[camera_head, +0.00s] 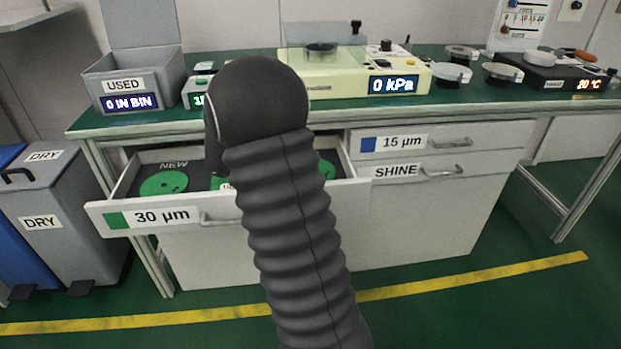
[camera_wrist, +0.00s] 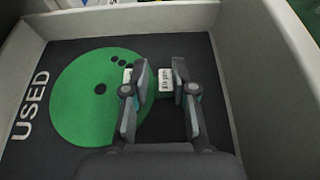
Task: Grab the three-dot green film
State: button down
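A green round film (camera_wrist: 75,95) lies flat on the dark drawer floor in the wrist view, beside the word USED. It has a dark centre hole and a small cluster of dark dots near its edge, which looks like three. My gripper (camera_wrist: 160,78) is open above its right edge, with nothing clearly held. A white tab with small print (camera_wrist: 166,84) shows between the fingers; a second white patch is partly behind the left finger. In the head view, another green film (camera_head: 163,183) lies by NEW; my arm hides the gripper and much of the drawer.
The 30 µm drawer (camera_head: 147,216) stands open, its walls close around my gripper. The 15 µm drawer (camera_head: 440,139) and SHINE drawer (camera_head: 450,171) are shut. A grey USED bin (camera_head: 124,86) and a cream kPa device (camera_head: 350,79) stand on the bench above.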

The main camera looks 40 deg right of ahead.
jog(key=shift+s+f, duration=0.1)
jog(key=shift+f, duration=0.3)
jog(key=shift+r, duration=0.6)
notch_tip(320, 180, up, 3)
jog(key=shift+f, duration=0.1)
jog(key=s+d+r, duration=0.7)
jog(key=d, duration=0.2)
jog(key=shift+s+r+p, duration=0.2)
jog(key=shift+p, duration=0.15)
